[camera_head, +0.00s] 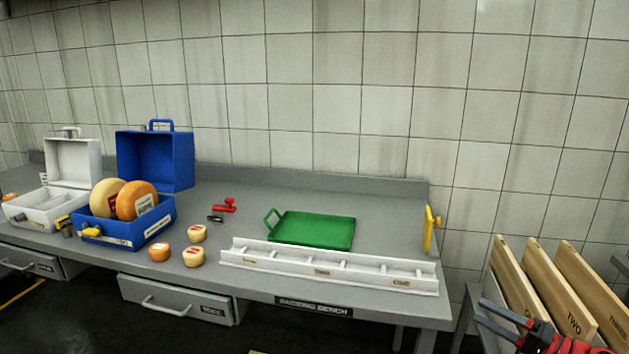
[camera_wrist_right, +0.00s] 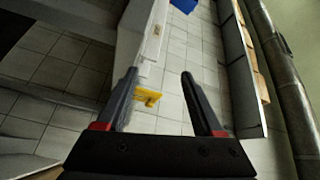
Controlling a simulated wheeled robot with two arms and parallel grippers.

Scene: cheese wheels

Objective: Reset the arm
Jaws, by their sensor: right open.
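My right gripper (camera_head: 503,322) is at the lower right of the head view, in front of the wooden boards and apart from the bench. In the right wrist view its two fingers (camera_wrist_right: 160,98) are spread with nothing between them but tiled floor and a yellow piece farther off. My left gripper shows in neither view.
The grey bench (camera_head: 380,205) carries a blue case (camera_head: 155,165) with two cheese wheels, a white case (camera_head: 70,165), small cheeses (camera_head: 194,257), a green tray (camera_head: 312,230) and a white divided rack (camera_head: 330,268). Wooden boards (camera_head: 545,285) stand at the right.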

